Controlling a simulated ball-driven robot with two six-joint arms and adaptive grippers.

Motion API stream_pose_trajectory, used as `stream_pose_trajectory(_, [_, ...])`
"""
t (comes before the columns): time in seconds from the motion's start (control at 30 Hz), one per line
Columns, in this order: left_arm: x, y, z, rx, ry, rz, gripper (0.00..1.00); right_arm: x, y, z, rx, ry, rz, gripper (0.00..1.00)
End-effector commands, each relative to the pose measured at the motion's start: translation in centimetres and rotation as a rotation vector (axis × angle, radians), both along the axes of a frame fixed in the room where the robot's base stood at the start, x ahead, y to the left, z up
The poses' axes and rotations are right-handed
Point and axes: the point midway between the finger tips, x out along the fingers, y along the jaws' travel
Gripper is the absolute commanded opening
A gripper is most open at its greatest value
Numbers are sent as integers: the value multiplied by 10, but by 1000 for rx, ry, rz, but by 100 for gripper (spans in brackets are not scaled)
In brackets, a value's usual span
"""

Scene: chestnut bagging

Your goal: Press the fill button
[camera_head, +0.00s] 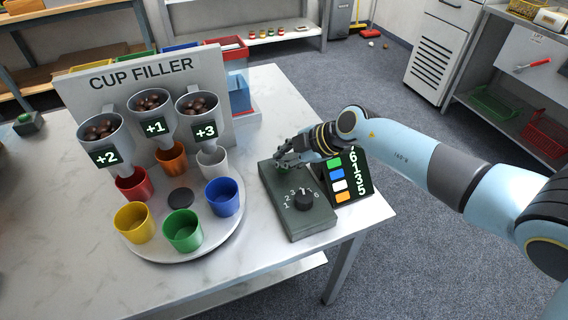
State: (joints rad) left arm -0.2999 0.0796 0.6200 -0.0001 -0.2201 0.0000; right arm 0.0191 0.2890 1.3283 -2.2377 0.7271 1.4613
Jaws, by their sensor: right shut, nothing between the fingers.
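My right gripper (287,160) is shut and empty. It is over the far end of the dark green control box (293,213), and its fingers point left. The gripper covers that end of the box, so no fill button shows there, and I cannot tell whether the fingers touch the box. A black knob (304,200) with several numbers around it sits on the near part of the box. The cup filler (146,72) has three hoppers of chestnuts, marked +2, +1 and +3. Below them, a round turntable (193,254) carries several coloured cups. My left gripper is not in view.
A black sign (357,185) with colour patches and digits stands right of the control box, close under my right arm. The white table (70,275) is clear at front left.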

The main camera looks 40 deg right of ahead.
Motion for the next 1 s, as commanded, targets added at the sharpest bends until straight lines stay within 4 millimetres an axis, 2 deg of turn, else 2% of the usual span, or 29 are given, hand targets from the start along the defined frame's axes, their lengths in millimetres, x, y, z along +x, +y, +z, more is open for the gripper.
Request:
stream_pose_trajectory(0.03, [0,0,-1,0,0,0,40,-3,1,-5,6,10,-3,0])
stream_pose_trajectory(0.33, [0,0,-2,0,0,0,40,-5,2,-11,10,17,-4,0])
stream_pose_trajectory(1.0, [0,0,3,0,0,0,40,-7,3,-9,15,22,-4,0])
